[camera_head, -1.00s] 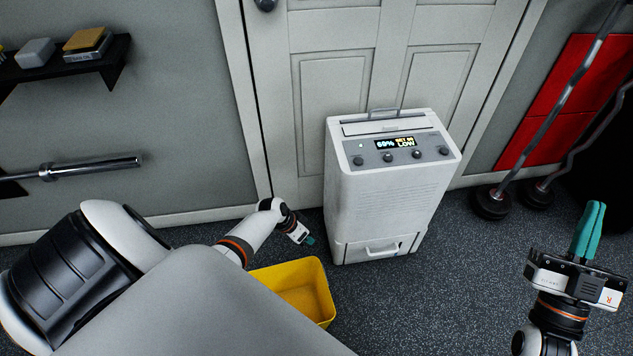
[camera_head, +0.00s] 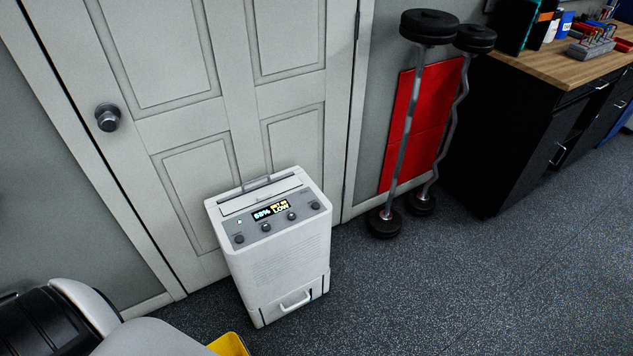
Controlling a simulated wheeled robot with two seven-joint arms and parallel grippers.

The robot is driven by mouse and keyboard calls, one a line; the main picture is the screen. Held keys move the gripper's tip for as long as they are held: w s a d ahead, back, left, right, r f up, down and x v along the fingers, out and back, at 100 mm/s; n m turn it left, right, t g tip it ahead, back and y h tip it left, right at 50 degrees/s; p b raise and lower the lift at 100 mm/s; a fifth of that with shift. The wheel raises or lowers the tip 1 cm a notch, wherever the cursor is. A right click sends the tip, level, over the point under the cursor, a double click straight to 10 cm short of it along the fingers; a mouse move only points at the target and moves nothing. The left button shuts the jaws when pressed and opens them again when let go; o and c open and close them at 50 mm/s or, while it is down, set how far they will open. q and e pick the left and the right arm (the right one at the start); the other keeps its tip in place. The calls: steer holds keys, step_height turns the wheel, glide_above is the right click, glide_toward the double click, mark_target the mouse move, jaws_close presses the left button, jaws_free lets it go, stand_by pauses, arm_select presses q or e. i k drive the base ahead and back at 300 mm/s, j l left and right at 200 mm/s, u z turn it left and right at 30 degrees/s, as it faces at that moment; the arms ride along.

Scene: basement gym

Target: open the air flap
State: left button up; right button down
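A white dehumidifier (camera_head: 280,255) stands upright on the floor in front of a white panelled door. The air flap (camera_head: 260,193) is the pale panel on its top, behind the control panel; it looks flat and closed. A grey handle (camera_head: 257,184) runs along the top's back edge. The control panel has several dark knobs and a lit display (camera_head: 271,211) reading 58% and LOW. A drawer with a handle (camera_head: 295,300) is low on its front. Part of my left arm shows at the lower left, but its gripper is out of view. My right gripper is out of view too.
A yellow bin (camera_head: 229,345) is cut off at the bottom edge, near the dehumidifier. Weight bars (camera_head: 405,130) lean by a red panel (camera_head: 417,115) to the right. A workbench (camera_head: 560,65) stands at the far right. The floor right of the dehumidifier is clear.

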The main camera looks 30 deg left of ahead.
mark_target(228, 208)
steer(key=i+l+z, duration=0.15)
steer(key=i, duration=0.25)
steer(key=i+l+z, duration=0.1)
steer(key=i, duration=0.25)
steer(key=i+u, duration=0.2)
steer(key=u, duration=0.2)
steer(key=i+u, duration=0.15)
steer(key=u, duration=0.25)
steer(key=i+l+u, duration=0.2)
steer(key=u, duration=0.25)
